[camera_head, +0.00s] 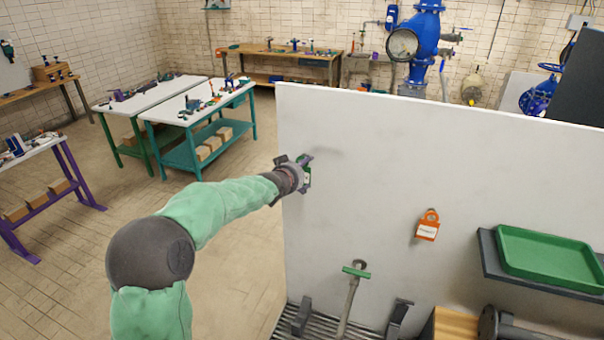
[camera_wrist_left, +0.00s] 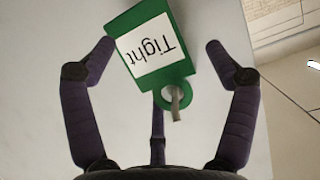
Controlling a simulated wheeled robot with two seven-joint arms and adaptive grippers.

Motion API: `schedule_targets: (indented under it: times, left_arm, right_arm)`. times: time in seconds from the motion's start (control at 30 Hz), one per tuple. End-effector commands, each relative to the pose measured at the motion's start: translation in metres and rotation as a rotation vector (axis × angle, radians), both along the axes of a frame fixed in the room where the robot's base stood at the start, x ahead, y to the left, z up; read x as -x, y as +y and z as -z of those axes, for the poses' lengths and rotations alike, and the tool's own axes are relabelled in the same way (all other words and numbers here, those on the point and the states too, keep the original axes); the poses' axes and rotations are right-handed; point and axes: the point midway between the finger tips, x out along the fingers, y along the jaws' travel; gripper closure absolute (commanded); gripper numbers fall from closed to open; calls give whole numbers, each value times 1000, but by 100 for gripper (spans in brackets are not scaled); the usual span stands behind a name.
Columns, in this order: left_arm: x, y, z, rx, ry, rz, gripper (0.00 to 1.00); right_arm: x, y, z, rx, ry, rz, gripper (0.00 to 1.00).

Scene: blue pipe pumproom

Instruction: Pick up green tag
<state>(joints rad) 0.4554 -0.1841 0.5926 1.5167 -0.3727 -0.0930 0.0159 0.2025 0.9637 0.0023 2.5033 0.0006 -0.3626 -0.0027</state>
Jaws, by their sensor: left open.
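The green tag (camera_wrist_left: 178,72) hangs by its ring from a small peg (camera_wrist_left: 177,103) on the white panel. My left gripper (camera_wrist_left: 160,48) is open, with one finger on each side of the tag. The left finger is very near the tag's edge; I cannot tell if they touch. The right finger is clearly apart from it. In the head view, my left gripper (camera_head: 304,172) is at the panel's left part and mostly hides the tag. My right gripper is not in view.
The white panel (camera_head: 390,150) also carries an orange tag (camera_head: 428,225). A green tray (camera_head: 548,254) sits on a dark shelf at right. Worktables with tools stand behind at left.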

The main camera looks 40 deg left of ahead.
Motion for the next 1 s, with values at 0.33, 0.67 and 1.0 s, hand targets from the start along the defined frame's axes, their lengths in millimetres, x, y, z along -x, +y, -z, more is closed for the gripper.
schedule_targets:
  times: [0.33, 0.67, 1.0]
  left_arm:
    - [-4, 2, 2, 0, -1, -1, 19]
    - [-4, 2, 3, 1, 1, 0, 58]
    - [-4, 1, 2, 3, 4, 1, 58]
  right_arm:
    - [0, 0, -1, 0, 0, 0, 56]
    - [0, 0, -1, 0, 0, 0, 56]
    - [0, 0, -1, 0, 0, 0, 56]
